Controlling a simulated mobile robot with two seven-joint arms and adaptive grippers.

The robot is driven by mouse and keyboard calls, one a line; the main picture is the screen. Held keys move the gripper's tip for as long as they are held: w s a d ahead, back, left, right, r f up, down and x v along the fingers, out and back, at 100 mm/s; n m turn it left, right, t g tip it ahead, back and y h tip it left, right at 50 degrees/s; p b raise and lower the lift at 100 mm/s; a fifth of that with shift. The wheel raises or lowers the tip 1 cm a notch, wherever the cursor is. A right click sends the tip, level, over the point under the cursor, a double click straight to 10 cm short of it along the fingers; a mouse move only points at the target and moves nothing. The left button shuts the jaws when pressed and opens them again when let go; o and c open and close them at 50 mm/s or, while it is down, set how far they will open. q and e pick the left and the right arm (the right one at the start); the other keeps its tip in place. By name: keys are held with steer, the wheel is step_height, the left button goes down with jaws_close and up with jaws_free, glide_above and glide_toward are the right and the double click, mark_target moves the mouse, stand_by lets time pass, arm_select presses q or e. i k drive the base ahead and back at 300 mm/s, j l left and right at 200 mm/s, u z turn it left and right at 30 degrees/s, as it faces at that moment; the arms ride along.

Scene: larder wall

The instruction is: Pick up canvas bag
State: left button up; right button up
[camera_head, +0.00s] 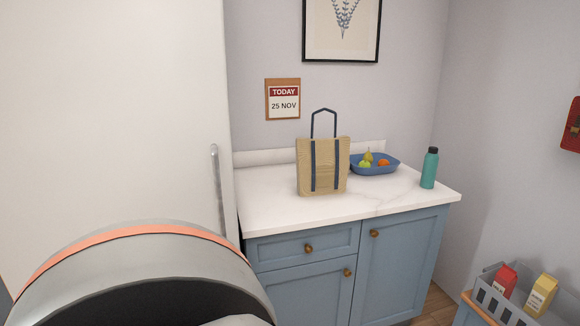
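The canvas bag (325,172) is tan with two dark blue vertical straps and a dark blue handle loop standing up above it. It stands upright on the white marble countertop (280,205), left of the fruit bowl. Neither of my grippers shows in the head view. A large grey rounded part with an orange band, at the lower left, hides part of the cabinet and the white door.
A blue bowl (373,168) with fruit and a teal bottle (429,168) stand right of the bag. A tall white door (110,130) with a handle is at the left. A grey crate (507,305) with cartons is at the lower right. The counter front is clear.

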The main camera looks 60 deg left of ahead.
mark_target(323, 164)
steer(key=u, duration=1.8)
steer(key=i+l, duration=0.45)
steer(key=i+l+u, duration=0.15)
steer(key=i+l, duration=0.7)
steer(key=l, duration=0.2)
steer(key=i+l+u, duration=0.15)
steer(key=i+l, duration=0.25)
steer(key=l, duration=0.15)
